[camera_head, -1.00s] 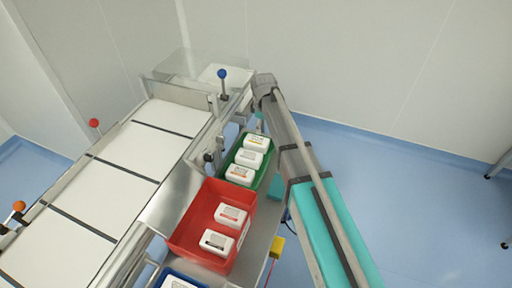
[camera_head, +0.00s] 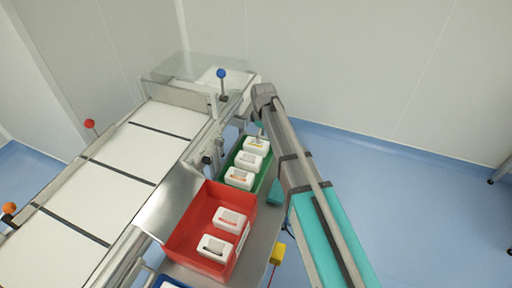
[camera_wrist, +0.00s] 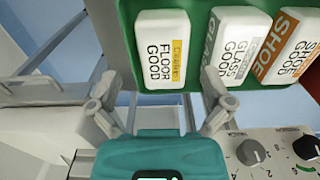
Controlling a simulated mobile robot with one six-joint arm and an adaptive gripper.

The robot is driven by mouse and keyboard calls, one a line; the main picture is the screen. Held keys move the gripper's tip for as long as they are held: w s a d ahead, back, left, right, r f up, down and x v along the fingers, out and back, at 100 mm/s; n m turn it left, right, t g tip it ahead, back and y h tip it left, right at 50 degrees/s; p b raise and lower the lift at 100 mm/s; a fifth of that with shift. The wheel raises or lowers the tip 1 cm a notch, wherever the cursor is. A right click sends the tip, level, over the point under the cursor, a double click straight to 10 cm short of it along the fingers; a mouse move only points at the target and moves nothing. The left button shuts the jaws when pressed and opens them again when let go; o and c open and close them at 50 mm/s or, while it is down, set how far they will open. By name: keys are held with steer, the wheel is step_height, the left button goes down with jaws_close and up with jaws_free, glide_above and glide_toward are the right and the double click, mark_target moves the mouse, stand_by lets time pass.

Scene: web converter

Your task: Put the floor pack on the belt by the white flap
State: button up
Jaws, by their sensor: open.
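The floor pack is a white rounded pack with a yellow strip and the words FLOOR GOOD. It lies at the left end of the green bin (camera_wrist: 190,86) in the wrist view (camera_wrist: 163,50); the yellow-marked pack at the far end in the head view (camera_head: 256,144) looks like it. My gripper (camera_wrist: 160,105) is open and empty, its fingers spread just short of the pack. The belt (camera_head: 122,155) is white with dark cross strips. A white piece (camera_head: 212,74) under a clear cover at its far end may be the white flap.
Glass and shoe packs lie beside the floor pack. A knob panel (camera_wrist: 265,150) shows lower right.

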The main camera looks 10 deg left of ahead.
mark_target(262, 144)
steer(key=shift+f, duration=0.15)
steer(key=shift+s+f+b, duration=0.15)
steer(key=shift+f+b, duration=2.35)
steer(key=shift+b, duration=0.05)
steer(key=c, duration=1)
steer(key=shift+r, duration=0.2)
steer(key=shift+c, duration=0.2)
steer(key=shift+r+p, duration=0.95)
steer(key=shift+p, duration=0.15)
steer(key=s+d+r+p, duration=0.7)
steer(key=s+r+p, duration=0.3)
steer(key=s+p, duration=0.1)
steer(key=shift+s+r, duration=0.4)
steer(key=shift+s, duration=0.25)
